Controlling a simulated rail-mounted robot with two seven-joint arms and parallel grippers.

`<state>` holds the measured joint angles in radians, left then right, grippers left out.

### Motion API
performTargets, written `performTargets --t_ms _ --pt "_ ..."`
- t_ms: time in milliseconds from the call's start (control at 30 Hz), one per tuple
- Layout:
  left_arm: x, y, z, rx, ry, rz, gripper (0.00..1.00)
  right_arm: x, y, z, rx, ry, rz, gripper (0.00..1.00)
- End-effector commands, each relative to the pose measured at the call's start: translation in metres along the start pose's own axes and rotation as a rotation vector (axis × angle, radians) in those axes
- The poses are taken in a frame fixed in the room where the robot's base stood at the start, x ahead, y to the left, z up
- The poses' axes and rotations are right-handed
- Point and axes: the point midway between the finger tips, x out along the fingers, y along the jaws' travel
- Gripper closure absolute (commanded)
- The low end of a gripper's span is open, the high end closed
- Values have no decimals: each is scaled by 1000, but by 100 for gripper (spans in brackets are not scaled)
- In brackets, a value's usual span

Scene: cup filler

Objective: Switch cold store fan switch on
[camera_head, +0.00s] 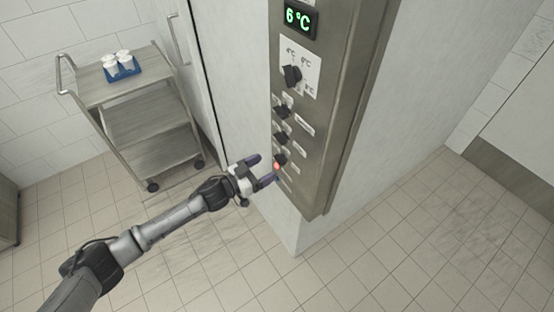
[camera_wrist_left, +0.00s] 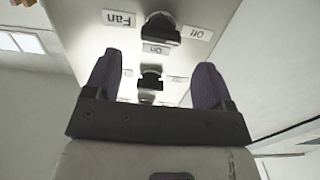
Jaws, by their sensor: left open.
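A steel control panel (camera_head: 325,110) on the wall column carries several dark knobs one above another. My left gripper (camera_head: 262,169) is open and empty, close in front of the panel's lower end, apart from the knob. My right gripper is out of view.
Higher up are a temperature dial (camera_head: 292,75) and a green "6°C" display (camera_head: 299,18). The tiled floor right is clear.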

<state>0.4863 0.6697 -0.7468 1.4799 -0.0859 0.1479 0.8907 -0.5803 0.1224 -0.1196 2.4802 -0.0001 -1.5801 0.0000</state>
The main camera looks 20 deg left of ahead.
Motion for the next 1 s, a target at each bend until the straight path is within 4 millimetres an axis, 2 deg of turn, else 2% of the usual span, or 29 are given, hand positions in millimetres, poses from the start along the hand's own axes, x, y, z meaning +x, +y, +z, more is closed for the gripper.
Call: performTargets --t_ms 33,200,400,833,1000 --pt "10 0 -1 1 2 0 23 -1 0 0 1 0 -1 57" --pt "34 0 -1 1 1 -1 23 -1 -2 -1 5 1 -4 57" --pt "50 0 0 1 0 0 23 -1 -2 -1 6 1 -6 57" --pt "56 0 0 1 0 0 23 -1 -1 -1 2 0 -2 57" --pt "56 0 0 1 0 0 38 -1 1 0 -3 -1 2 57"
